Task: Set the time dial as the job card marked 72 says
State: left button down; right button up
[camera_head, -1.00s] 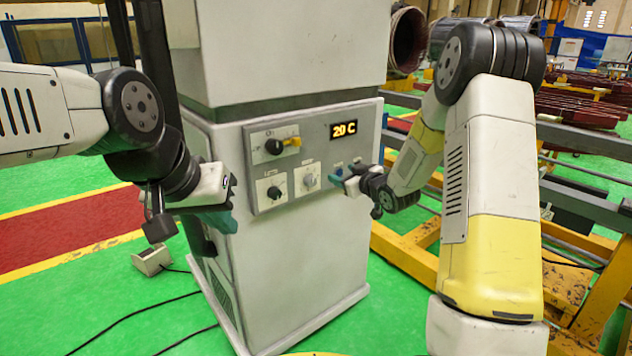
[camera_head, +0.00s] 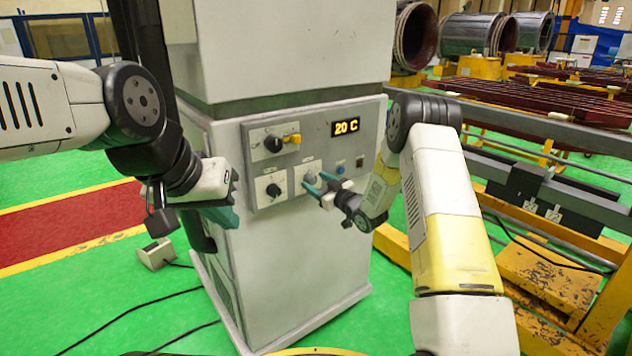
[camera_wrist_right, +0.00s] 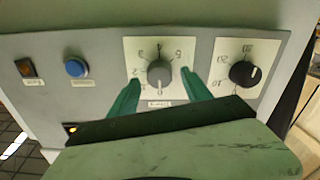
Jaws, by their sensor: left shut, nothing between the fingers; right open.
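The grey dial (camera_head: 309,178) is on a white scale plate on the cabinet's control panel. The right wrist view shows the grey dial (camera_wrist_right: 160,73) with marks around it, its pointer line hard to read. My right gripper (camera_head: 317,182) is open, its teal fingers at either side of the grey dial; contact cannot be told. A black dial (camera_head: 273,190) is beside it, also in the right wrist view (camera_wrist_right: 243,73). Which dial is named for time is too small to read. My left gripper (camera_head: 233,217) is shut and empty, left of the panel.
The panel also has a black rotary switch (camera_head: 273,144) with a yellow lever, a display (camera_head: 345,127) reading 20 C, a blue button (camera_head: 340,169) and a small dark switch (camera_head: 360,161). Yellow framework (camera_head: 545,275) stands at the right. Cables lie on the green floor.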

jog(key=shift+w+a, duration=0.1)
grip_shut()
dwell(0.4)
